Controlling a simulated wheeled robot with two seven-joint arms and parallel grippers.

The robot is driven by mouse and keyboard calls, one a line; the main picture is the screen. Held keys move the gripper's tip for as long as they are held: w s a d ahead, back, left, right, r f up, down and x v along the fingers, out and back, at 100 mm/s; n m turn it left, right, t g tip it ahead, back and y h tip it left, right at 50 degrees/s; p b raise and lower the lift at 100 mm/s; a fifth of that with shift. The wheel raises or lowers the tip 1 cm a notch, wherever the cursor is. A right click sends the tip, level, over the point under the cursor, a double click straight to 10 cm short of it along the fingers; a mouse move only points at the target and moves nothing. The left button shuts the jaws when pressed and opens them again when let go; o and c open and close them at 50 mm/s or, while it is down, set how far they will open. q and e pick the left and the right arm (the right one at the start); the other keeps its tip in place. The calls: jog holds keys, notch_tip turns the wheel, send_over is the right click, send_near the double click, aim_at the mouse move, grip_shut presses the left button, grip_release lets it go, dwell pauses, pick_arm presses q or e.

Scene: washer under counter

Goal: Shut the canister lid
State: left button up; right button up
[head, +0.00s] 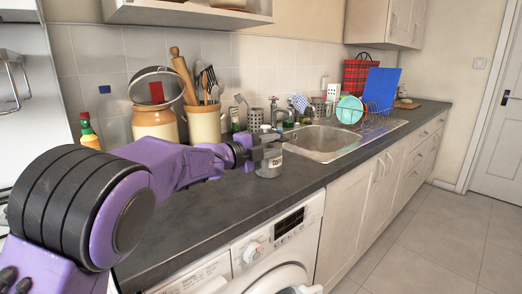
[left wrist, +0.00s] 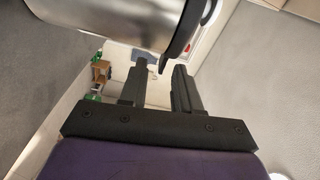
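A small grey canister (head: 269,162) stands on the dark counter, left of the sink. My left gripper (head: 262,141) is at its top and hides much of the lid area. In the left wrist view the silver canister body (left wrist: 105,18) fills the top, with a dark curved rim or lid edge (left wrist: 181,38) on its right side. The gripper's two fingers (left wrist: 160,84) are apart, with a gap between them, near that dark edge. I cannot tell whether they touch it, nor how far the lid is open. My right gripper is not in view.
A utensil crock (head: 205,125) and a larger jar (head: 156,124) with a tilted round lid stand behind my left arm. The sink (head: 325,140) and a dish rack with a blue board (head: 381,88) are to the right. A washer (head: 270,245) is below the counter.

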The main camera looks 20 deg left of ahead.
pick_arm(q)
jog(key=v, duration=0.7)
jog(key=shift+s+b, duration=0.2)
jog(key=shift+b, duration=0.2)
jog(key=shift+a+r, duration=0.1)
jog(key=shift+r, duration=0.05)
